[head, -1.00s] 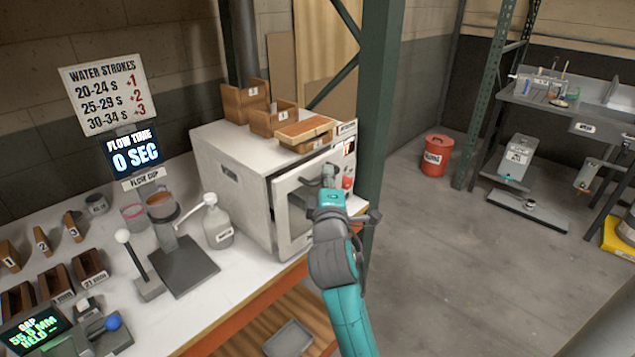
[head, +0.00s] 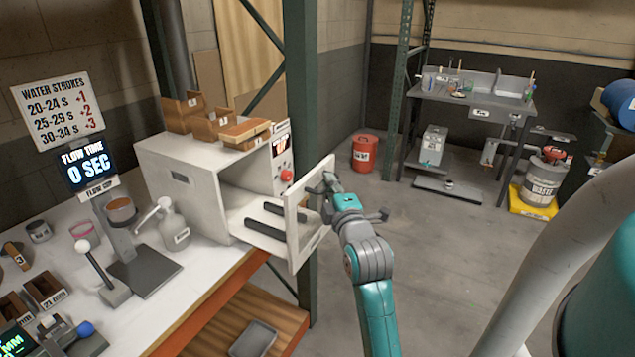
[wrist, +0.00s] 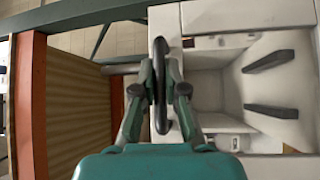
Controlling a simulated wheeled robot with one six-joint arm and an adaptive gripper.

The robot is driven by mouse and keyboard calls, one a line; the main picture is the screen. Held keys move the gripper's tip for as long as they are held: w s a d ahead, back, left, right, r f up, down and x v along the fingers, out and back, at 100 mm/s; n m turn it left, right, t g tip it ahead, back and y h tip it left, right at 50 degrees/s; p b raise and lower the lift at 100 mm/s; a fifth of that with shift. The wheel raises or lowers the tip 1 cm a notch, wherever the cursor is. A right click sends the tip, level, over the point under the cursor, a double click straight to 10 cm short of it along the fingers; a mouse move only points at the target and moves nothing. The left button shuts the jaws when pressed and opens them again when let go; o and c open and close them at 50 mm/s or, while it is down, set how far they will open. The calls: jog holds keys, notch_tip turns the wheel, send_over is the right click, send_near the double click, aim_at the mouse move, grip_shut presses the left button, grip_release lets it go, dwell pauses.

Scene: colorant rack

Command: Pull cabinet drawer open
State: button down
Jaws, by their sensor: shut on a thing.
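The white cabinet (head: 185,180) stands on the bench in the head view, and its drawer (head: 252,217) is pulled out to the right. The drawer has a pale front panel (head: 300,240) and two dark bars (head: 265,226) inside. My gripper (head: 328,188) is at the outer side of the front panel. In the wrist view my gripper (wrist: 160,88) is shut on the dark drawer handle (wrist: 161,122), with one finger on each side of it. The open drawer interior (wrist: 215,95) and dark bars (wrist: 270,62) show right of the handle there.
Wooden boxes (head: 183,112) sit on top of the cabinet. A green post (head: 300,100) stands close behind the drawer. A pump bottle (head: 174,228) and flow cup stand (head: 125,235) are on the bench to the left. The floor (head: 450,235) right of my arm is clear.

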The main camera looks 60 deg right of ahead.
jog(key=shift+s, duration=0.2)
jog(key=c, duration=1.2)
grip_release()
jog(key=v, duration=0.7)
jog(key=shift+s+a, duration=0.2)
jog(key=shift+f, duration=0.1)
